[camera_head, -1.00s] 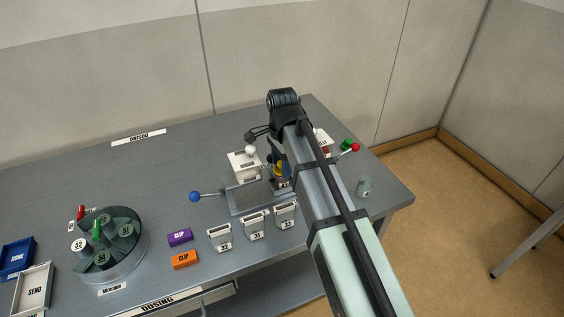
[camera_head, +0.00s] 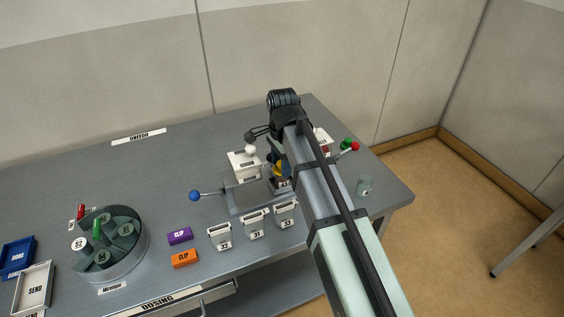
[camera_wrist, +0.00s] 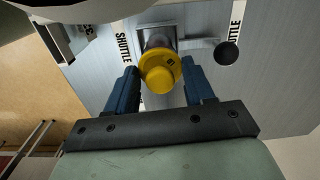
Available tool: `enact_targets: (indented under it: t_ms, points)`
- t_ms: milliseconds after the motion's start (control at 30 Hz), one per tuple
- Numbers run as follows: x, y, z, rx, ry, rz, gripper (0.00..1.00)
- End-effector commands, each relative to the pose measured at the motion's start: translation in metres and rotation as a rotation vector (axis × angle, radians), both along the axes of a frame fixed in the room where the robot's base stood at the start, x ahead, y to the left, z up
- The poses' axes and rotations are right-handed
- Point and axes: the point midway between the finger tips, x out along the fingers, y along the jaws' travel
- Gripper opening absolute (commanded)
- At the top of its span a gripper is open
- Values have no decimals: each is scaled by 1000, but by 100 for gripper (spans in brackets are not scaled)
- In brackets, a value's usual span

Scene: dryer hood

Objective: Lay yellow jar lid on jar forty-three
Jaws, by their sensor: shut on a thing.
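The yellow jar lid (camera_wrist: 160,75), a round flange with a raised knob, sits between the two blue fingers of my gripper (camera_wrist: 160,72) in the wrist view. My gripper is shut on it. A dark jar (camera_wrist: 157,40) shows just beyond the lid, in a square grey holder; whether lid and jar touch cannot be told. In the head view the yellow lid (camera_head: 278,168) is partly hidden by my arm, just above a jar (camera_head: 283,184) with a white label. The label is too small to read with certainty.
A slide with a blue-knobbed rod (camera_head: 195,196) lies left of the jar. A white box (camera_head: 244,164) stands behind it. Several white numbered bins (camera_head: 253,226) stand in front. A round carousel (camera_head: 108,240) is at left.

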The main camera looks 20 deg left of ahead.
Motion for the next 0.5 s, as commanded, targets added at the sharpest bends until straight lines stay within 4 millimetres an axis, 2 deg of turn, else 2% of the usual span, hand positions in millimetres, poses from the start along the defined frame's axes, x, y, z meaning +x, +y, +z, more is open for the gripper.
enact_targets:
  t_ms: [33,300,333,500]
  points:
    - [-5,-5,-9,-21,0,6,25]
    - [-6,-5,-9,-21,1,8,25]
    - [-6,-5,-9,-21,1,8,56]
    - [-7,-6,-9,-21,1,9,72]
